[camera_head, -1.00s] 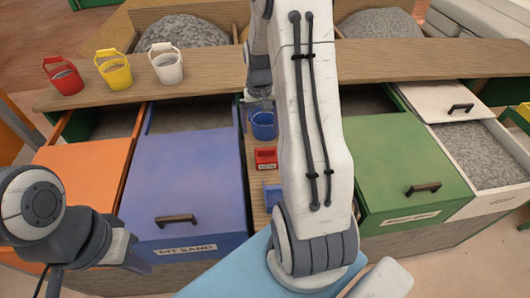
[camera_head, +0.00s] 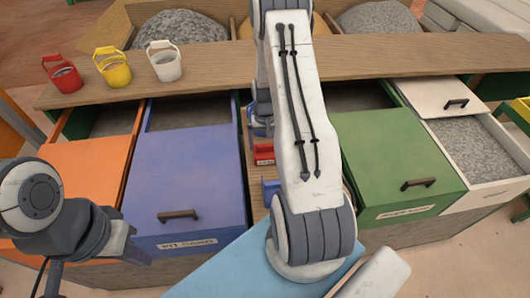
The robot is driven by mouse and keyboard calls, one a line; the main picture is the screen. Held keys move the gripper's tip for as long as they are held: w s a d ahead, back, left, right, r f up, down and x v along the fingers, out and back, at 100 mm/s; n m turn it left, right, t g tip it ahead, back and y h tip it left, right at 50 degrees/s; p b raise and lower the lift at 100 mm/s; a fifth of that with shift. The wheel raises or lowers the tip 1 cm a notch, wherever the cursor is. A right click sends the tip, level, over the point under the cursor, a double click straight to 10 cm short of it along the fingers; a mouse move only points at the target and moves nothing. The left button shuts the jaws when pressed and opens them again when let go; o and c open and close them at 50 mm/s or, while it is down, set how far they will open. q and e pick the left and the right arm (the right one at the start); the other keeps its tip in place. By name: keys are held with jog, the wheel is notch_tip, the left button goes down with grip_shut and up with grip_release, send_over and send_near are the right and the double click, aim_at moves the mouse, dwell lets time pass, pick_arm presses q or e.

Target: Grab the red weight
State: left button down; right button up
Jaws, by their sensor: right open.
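The red weight (camera_head: 264,159) is a small red block with a pale label on its front. It sits on the wooden strip between the blue and green drawers, and my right arm hides part of it. My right gripper (camera_head: 261,124) is just behind the red weight, in front of the blue bucket, and mostly hidden by my own arm. It is open, and I see nothing held in it. My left gripper (camera_head: 128,254) is low at the left, in front of the blue drawer, far from the weight. Its jaws are not clear.
A blue block (camera_head: 270,189) sits nearer on the same strip. The blue drawer (camera_head: 187,165) and green drawer (camera_head: 395,160) flank it. Red (camera_head: 65,80), yellow (camera_head: 116,74) and white (camera_head: 165,66) buckets stand on the back ledge at left.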

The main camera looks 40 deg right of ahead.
grip_shut()
jog(key=shift+r, duration=0.15)
